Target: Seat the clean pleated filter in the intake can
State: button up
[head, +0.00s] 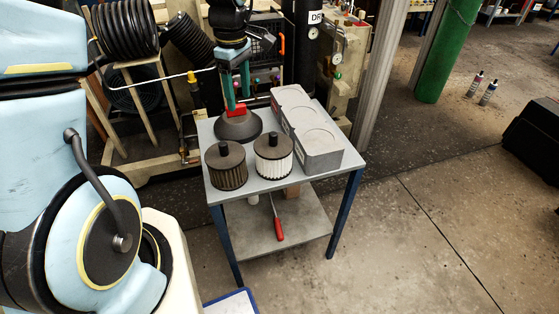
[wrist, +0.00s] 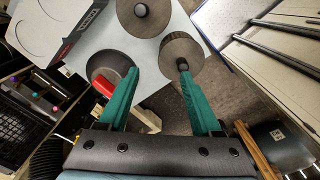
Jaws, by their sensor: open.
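The clean filter (head: 275,164), with white pleats and a dark knobbed cap, stands upright on the small grey table (head: 212,185). Its cap (wrist: 150,22) shows at the top of the wrist view. A brown-pleated filter (head: 230,177) stands left of it; it also shows in the wrist view (wrist: 175,50). Behind both is a dark, flared round piece (head: 238,130) with a red block at it. My gripper (head: 238,102), with teal fingers, is open and empty over this piece; its fingertips also show in the wrist view (wrist: 158,70). I cannot make out the intake can for certain.
A long grey box (head: 318,158) with round recesses lies along the table's right side. A red-handled tool (head: 278,229) is on the lower shelf. Coiled black hose (head: 124,30) and a wooden stand are at left. Open floor is at right.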

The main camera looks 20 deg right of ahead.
jog(key=s+d+f+n, duration=0.2)
jog(key=d+f+n, duration=0.1)
jog(key=d, duration=0.5)
send_over(273, 133)
jog(key=f, duration=0.5)
jog(key=shift+d+p, duration=0.3)
jog(key=shift+p, duration=0.05)
jog(key=f, duration=0.1)
jog(key=f+p, duration=0.2)
jog(key=f, duration=0.1)
jog(key=shift+s+a+f, duration=0.1)
jog(key=shift+a, duration=0.25)
jog(key=shift+f, duration=0.6)
jog(key=shift+c, duration=0.3)
grip_shut()
